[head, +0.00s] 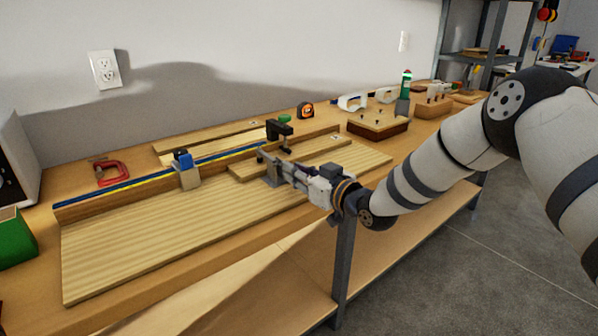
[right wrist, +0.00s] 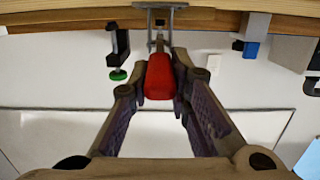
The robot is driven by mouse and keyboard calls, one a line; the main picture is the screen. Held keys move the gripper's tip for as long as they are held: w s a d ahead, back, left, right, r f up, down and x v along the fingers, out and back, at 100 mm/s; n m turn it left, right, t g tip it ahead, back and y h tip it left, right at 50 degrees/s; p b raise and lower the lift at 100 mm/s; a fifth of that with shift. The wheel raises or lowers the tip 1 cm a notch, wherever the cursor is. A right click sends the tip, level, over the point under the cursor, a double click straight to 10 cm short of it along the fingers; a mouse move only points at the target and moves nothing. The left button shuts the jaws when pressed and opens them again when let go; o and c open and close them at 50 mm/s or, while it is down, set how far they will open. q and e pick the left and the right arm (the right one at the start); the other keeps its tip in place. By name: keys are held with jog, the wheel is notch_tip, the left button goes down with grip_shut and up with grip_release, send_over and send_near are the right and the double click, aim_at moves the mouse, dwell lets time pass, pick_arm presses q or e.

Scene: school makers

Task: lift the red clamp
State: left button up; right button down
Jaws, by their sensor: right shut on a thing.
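My right gripper (head: 268,168) reaches over the wooden board on the bench. In the right wrist view, its fingers (right wrist: 160,88) are shut on the red handle of a clamp (right wrist: 158,74). The clamp's grey metal part (right wrist: 160,18) extends to the wooden edge; whether it touches the wood I cannot tell. In the head view, the gripper hides the red handle. A separate red C-shaped clamp (head: 110,172) lies at the left back of the bench. My left gripper is not in view.
A green box (head: 15,238) sits at the left; a tape measure (head: 306,111) and a wooden block (head: 377,124) lie behind. The board's front is clear.

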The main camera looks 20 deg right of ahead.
notch_tip(320, 180, up, 2)
jog(key=shift+w+r+g+h+p, duration=0.15)
jog(key=shift+g+h+p, duration=0.15)
jog(key=shift+g+p, duration=0.3)
jog(key=shift+w+a+g, duration=0.1)
jog(key=shift+w+g, duration=0.05)
jog(key=shift+g, duration=0.25)
jog(key=shift+w+r+g, duration=0.1)
jog(key=shift+g, duration=0.3)
jog(key=shift+w+a+r+g+h+b, duration=0.1)
jog(key=shift+w+r+g+h+b, duration=0.15)
jog(key=shift+g, duration=0.25)
jog(key=shift+w+r+g+h+b, duration=0.1)
jog(key=shift+g+h, duration=0.25)
jog(key=shift+g, duration=0.15)
jog(key=shift+w+r+g, duration=0.15)
jog(key=shift+r+g, duration=0.05)
jog(key=shift+g, duration=0.2)
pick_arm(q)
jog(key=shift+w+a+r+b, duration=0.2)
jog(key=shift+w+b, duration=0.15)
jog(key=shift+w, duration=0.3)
pick_arm(e)
jog(key=shift+w+a+r+g+h, duration=0.2)
jog(key=shift+r+g+h, duration=0.15)
jog(key=shift+g, duration=0.15)
jog(key=c, duration=1.5)
grip_release()
